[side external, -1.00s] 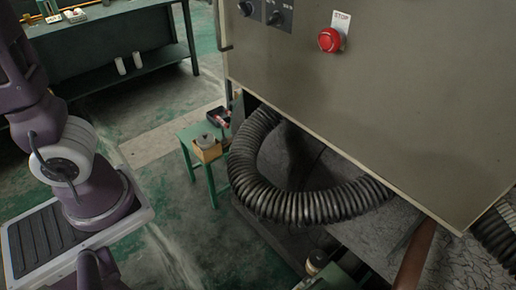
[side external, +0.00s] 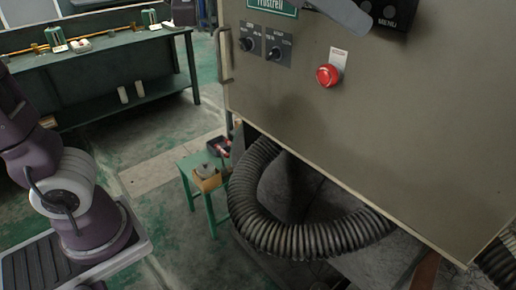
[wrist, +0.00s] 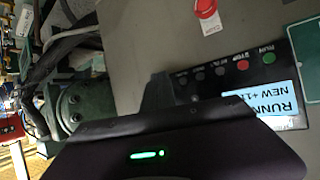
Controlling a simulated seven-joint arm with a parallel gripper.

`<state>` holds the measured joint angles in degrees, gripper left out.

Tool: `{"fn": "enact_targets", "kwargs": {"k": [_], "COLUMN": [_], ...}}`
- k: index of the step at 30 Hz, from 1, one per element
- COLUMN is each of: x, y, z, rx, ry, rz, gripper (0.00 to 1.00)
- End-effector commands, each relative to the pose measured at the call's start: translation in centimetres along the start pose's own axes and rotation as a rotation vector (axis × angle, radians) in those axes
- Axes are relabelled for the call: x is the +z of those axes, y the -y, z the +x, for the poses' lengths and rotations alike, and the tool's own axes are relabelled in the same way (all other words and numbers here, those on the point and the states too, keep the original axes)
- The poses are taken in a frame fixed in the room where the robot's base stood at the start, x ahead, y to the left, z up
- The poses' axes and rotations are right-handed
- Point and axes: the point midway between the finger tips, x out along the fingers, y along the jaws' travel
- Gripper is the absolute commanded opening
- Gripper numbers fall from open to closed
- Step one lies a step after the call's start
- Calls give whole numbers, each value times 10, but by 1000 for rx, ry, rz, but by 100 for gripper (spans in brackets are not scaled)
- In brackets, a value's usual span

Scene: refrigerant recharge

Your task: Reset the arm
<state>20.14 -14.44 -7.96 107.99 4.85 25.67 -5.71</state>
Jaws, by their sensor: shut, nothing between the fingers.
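My gripper (wrist: 157,92) shows in the wrist view as a dark body with a green light and fingers together at the middle. It is shut and empty, in front of the grey machine cabinet (wrist: 130,30). Beside the fingers is a dark control panel (wrist: 218,72) with a row of buttons and a lit display (wrist: 262,102) reading "RUNN..." and "NEW +11...", upside down.
The cabinet carries a red stop button (side external: 327,75) and two black knobs (side external: 247,44). A ribbed black hose (side external: 300,238) hangs below it. A green stool (side external: 205,175) holds a small box (side external: 207,181). A green workbench (side external: 110,60) stands at the back left.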

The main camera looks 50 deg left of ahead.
Motion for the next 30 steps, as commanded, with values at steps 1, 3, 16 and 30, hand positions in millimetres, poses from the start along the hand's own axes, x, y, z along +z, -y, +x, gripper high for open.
{"fn": "enact_targets", "kwargs": {"k": [1,3,16,30], "x": [0,0,32,279], "y": [0,0,25,77], "z": [0,0,-13,-118], "rx": [0,0,-60,-292], "ry": [0,0,70,566], "rz": [0,0,-28,-343], "gripper": [0,0,0,0]}}
